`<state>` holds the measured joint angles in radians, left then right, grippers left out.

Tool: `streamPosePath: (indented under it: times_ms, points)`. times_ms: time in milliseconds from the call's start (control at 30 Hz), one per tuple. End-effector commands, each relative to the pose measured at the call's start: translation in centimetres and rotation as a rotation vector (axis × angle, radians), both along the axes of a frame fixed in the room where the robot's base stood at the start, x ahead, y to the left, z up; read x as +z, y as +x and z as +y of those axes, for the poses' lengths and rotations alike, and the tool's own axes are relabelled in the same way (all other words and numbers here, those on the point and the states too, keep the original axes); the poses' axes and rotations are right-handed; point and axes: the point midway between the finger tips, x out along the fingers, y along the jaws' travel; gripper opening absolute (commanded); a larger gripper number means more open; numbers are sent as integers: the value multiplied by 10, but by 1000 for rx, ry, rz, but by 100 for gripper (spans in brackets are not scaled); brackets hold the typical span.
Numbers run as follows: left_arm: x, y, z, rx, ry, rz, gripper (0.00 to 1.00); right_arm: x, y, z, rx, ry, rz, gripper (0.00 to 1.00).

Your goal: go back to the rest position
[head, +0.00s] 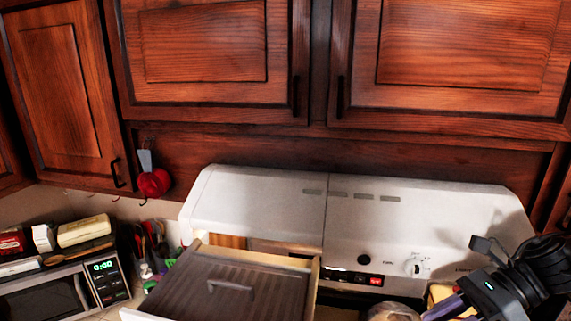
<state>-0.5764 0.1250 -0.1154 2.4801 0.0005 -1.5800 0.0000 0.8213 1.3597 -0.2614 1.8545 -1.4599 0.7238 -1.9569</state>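My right gripper (484,262) is at the lower right, at the end of a black arm that comes in from the right edge. It is in front of the right end of the white appliance panel (300,225). One dark finger part sticks up and to the left. The other finger is not clear, so I cannot tell whether it is open or shut. A purple-grey object (445,307) shows just below and left of it; I cannot tell whether they touch. My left gripper is not in view.
A wooden drawer-like piece (290,312) with a ribbed panel and handle juts forward at lower middle. A microwave (105,281) stands at lower left, with packages on top. A red utensil (154,183) hangs under the wooden cabinets (205,40).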

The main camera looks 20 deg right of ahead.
Motion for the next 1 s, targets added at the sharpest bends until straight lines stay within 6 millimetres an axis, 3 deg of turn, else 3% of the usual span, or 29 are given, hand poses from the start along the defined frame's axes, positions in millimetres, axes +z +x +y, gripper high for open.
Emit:
streamPosePath:
  times_ms: [167,267,433,567,700,833,933,1000]
  points:
    - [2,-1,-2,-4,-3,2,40,-64,-10,41,93,78,143,40]
    - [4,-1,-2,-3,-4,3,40,-106,-23,78,157,157,222,40]
    - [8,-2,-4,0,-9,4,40,-179,-53,158,182,313,312,40]
    - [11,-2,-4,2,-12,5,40,-218,-74,220,59,430,398,40]
    - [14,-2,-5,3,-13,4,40,-242,-82,273,-225,567,544,40]
    - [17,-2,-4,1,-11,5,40,-256,-73,292,-651,712,762,40]
    - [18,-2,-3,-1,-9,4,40,-269,-63,277,-1035,828,958,40]
    - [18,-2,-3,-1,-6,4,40,-280,-60,256,-1312,915,1099,40]
